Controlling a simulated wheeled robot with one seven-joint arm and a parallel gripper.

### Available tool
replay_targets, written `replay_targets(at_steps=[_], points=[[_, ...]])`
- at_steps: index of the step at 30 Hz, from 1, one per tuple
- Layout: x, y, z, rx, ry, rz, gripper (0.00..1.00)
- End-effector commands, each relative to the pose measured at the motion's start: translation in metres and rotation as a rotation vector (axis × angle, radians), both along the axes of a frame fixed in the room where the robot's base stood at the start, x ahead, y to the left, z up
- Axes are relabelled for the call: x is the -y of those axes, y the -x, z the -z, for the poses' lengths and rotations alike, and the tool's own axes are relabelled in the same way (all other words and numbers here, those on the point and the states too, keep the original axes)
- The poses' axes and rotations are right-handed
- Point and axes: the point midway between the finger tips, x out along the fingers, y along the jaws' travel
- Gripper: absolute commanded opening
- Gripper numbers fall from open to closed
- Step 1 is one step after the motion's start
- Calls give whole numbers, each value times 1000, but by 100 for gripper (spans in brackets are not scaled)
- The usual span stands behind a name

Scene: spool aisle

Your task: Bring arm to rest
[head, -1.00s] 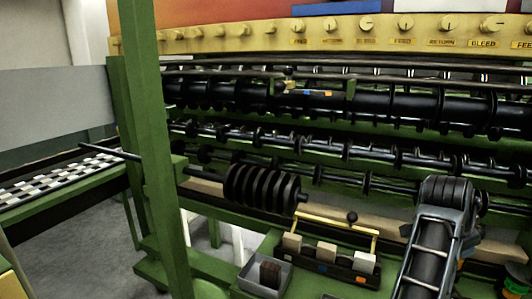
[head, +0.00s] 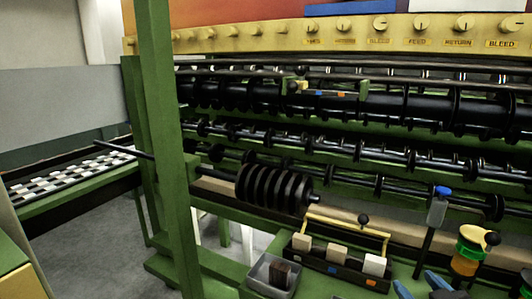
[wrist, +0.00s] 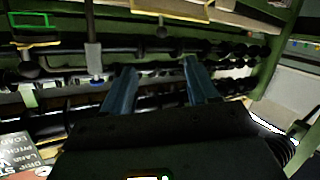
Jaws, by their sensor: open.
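Dark rollers and rods of the green machine lie beyond the fingers. The rest of my arm is outside the head view.
A green post (head: 166,170) stands left of centre. Black discs (head: 274,190) sit on a rod. A tray with blocks (head: 340,262), a grey bin (head: 272,274), a blue-topped tool (head: 437,212) and a green-yellow spool (head: 470,250) stand close by.

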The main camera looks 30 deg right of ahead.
Motion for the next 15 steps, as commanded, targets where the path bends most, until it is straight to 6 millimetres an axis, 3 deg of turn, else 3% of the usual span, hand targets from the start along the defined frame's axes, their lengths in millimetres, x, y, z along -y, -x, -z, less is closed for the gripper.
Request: replay_targets(at_steps=[3,7,15], points=[[-50,27,19,-37,-9,-150,59],[-103,60,29,-48,-42,-288,59],[-200,138,20,-16,-171,-470,59]])
